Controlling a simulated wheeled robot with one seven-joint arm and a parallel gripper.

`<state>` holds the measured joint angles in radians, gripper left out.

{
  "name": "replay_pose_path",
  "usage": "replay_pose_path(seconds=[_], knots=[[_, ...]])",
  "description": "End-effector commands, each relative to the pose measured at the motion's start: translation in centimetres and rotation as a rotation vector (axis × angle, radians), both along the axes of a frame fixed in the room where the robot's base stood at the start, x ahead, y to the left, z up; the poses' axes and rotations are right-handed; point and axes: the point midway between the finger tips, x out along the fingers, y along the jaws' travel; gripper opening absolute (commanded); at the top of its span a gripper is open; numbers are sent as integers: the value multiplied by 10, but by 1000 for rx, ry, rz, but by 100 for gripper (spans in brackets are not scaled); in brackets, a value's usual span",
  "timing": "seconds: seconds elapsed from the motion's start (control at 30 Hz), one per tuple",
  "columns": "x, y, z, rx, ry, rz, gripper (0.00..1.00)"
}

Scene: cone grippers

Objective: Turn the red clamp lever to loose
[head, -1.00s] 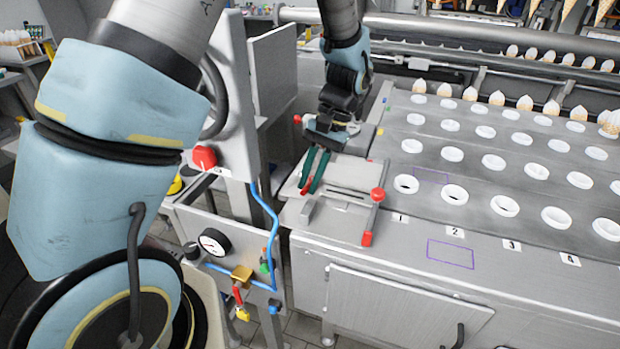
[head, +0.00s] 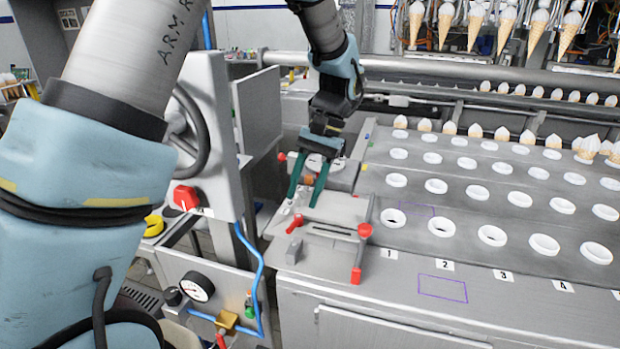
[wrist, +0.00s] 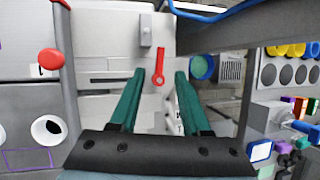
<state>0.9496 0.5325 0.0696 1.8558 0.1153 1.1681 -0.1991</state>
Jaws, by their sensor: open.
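The red clamp lever (head: 294,224) lies on the flat grey metal plate (head: 330,212) at the near left corner of the machine. In the wrist view the lever (wrist: 160,65) runs straight away from a round pivot end, beside a small grey block (wrist: 146,30). My gripper (head: 303,201) is open and empty, its two green fingers pointing down behind the lever in the head view. In the wrist view the gripper (wrist: 160,74) has its fingertips on either side of the lever's pivot end, with clear gaps. I see no contact. No loose or tight marking is readable.
A control panel with a red rotary switch (head: 186,197) stands left. A pressure gauge (head: 197,287) and blue hose are below. White cup rings fill the conveyor at right.

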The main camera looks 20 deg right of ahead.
Motion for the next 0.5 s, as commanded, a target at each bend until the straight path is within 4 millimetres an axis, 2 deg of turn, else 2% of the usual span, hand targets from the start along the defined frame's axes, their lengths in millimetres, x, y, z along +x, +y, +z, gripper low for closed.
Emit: replay_pose_path(seconds=[0.23,0.5], knots=[[6,-16,33,-2,-1,0,47],[7,-19,44,1,1,0,47]])
